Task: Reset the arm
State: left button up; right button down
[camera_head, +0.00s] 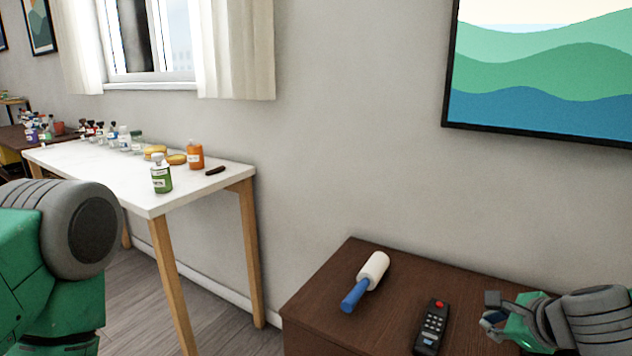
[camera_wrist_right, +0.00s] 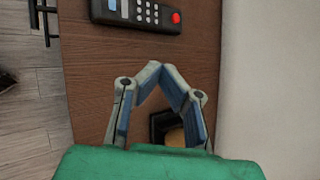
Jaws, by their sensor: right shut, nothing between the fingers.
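My right gripper (camera_head: 490,308) is over the brown wooden surface at the lower right of the head view, just right of the black remote (camera_head: 431,327). In the right wrist view its fingers (camera_wrist_right: 157,68) meet at the tips, shut with nothing between them. The remote (camera_wrist_right: 138,12) with its red button lies flat beyond the fingertips there, apart from them. A green and grey part of my left arm (camera_head: 50,250) fills the left edge of the head view; my left gripper is out of view.
A white-and-blue roller (camera_head: 366,281) lies left of the remote. A dark object with a tan middle (camera_wrist_right: 172,128) is partly hidden below the right fingers. A white table (camera_head: 120,180) with several bottles, including a green one (camera_head: 161,177), stands left. Grey wall borders the brown top (camera_head: 330,290).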

jog(key=s+a+f+n, duration=0.1)
jog(key=s+f+n, duration=0.1)
jog(key=s+a+f+n+g+p, duration=0.1)
jog(key=s+a+f+n, duration=0.1)
jog(key=shift+s+a+f+n+g, duration=0.2)
jog(key=shift+a+n+g, duration=0.1)
pick_arm(q)
notch_tip(320, 180, up, 8)
jog(key=p, duration=0.6)
jog(key=shift+s+f+p, duration=0.2)
jog(key=shift+p, duration=0.15)
pick_arm(e)
jog(key=s+f+n+g, duration=0.3)
jog(key=s+f+n, duration=0.2)
jog(key=s+n, duration=0.5)
jog(key=s+f+n+g+h, duration=0.1)
jog(key=s+f+n+g, duration=0.2)
jog(key=s+n, duration=0.8)
jog(key=s+f, duration=0.2)
jog(key=s, duration=0.3)
jog(key=shift+f+g+h, duration=0.25)
jog(key=shift+g+h, duration=0.05)
jog(key=shift+g, duration=0.1)
jog(key=shift+d, duration=0.1)
pick_arm(q)
jog(key=shift+a, duration=0.15)
